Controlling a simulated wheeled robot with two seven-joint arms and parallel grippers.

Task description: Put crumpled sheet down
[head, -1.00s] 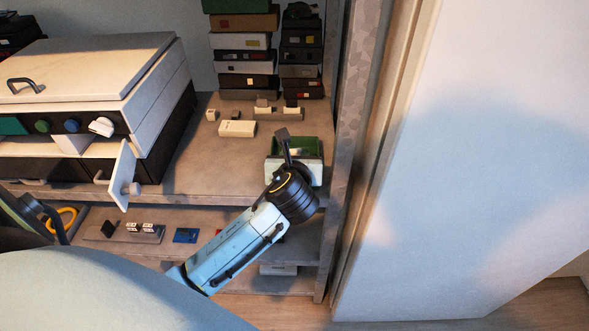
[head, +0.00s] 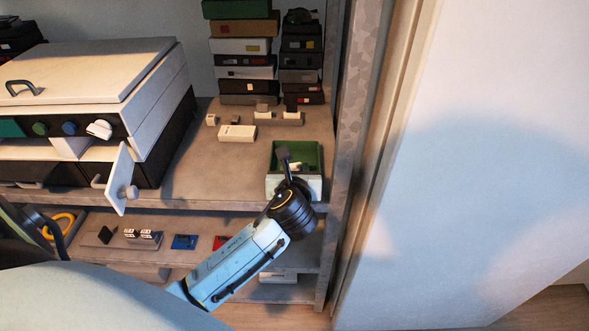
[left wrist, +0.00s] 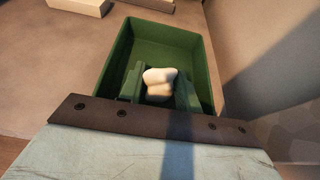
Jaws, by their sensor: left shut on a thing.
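The crumpled sheet (left wrist: 160,82) is a small whitish lump between the two green-looking fingers of my left gripper (left wrist: 159,90) in the left wrist view. The gripper is shut on it. Both are over or inside the green tray (left wrist: 190,38), near its near side; I cannot tell whether the sheet touches the tray floor. In the head view the tray (head: 312,156) has a pale front and sits at the right front of the shelf, with my left gripper (head: 284,160) reaching over it from the near side. My right gripper is not in view.
A shelf post (head: 340,130) stands close right of the tray. Stacked boxes (head: 247,50) are behind, and a small cream block (head: 237,133) lies to the left. A white cabinet (head: 125,192) has its small door open. Bare shelf (head: 215,170) lies between cabinet and tray.

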